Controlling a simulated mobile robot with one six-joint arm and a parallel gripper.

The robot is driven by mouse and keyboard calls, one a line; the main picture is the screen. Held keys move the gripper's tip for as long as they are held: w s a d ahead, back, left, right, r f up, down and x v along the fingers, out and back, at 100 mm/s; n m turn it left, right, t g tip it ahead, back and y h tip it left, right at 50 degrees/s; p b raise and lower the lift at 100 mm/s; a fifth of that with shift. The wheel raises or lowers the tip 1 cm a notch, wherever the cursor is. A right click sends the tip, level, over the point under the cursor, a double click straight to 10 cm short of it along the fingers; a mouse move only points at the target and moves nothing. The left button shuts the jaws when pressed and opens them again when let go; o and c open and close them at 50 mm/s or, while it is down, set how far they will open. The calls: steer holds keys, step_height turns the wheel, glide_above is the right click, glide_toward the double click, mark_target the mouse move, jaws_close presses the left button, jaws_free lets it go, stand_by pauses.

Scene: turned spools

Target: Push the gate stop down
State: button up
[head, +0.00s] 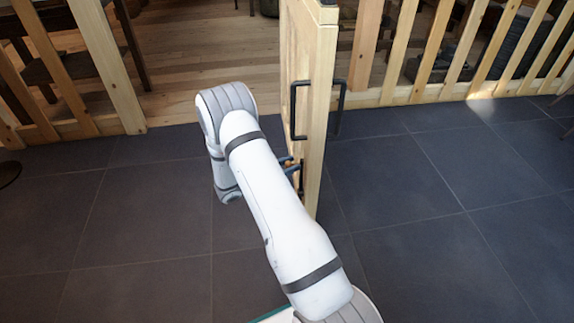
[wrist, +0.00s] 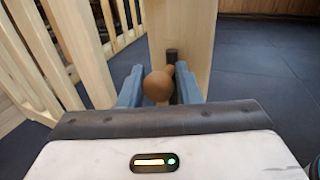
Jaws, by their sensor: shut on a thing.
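The wooden gate (head: 313,110) stands open, seen nearly edge-on in the head view. Its lower part shows as a pale post in the wrist view (wrist: 188,35). The gate stop (wrist: 157,86) shows a round brown wooden knob, with a dark upright rod or bracket behind it against the gate. In the head view only a small brown bit of it (head: 287,160) shows beside my arm. My gripper (wrist: 159,90) has its blue fingers on either side of the knob and is shut on it. The stop's lower end is hidden.
A black pull handle (head: 296,110) sits on the gate above the stop. Slatted wooden fencing (head: 440,60) runs to the right and also to the left. The dark tiled floor (head: 440,230) is clear around the gate; a wooden floor lies beyond.

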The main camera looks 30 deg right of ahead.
steer(key=shift+w+r, duration=0.1)
steer(key=shift+w, duration=0.2)
jaws_close()
step_height(320, 180, down, 4)
steer(key=shift+r+b, duration=0.2)
steer(key=shift+b, duration=0.45)
steer(key=o, duration=0.9)
jaws_free()
steer(key=a+p, duration=0.1)
steer(key=a, duration=0.4)
steer(key=a+p, duration=0.1)
steer(key=a, duration=0.1)
steer(key=shift+s+a+p, duration=0.25)
steer(key=shift+a+p, duration=0.05)
steer(key=shift+a, duration=0.1)
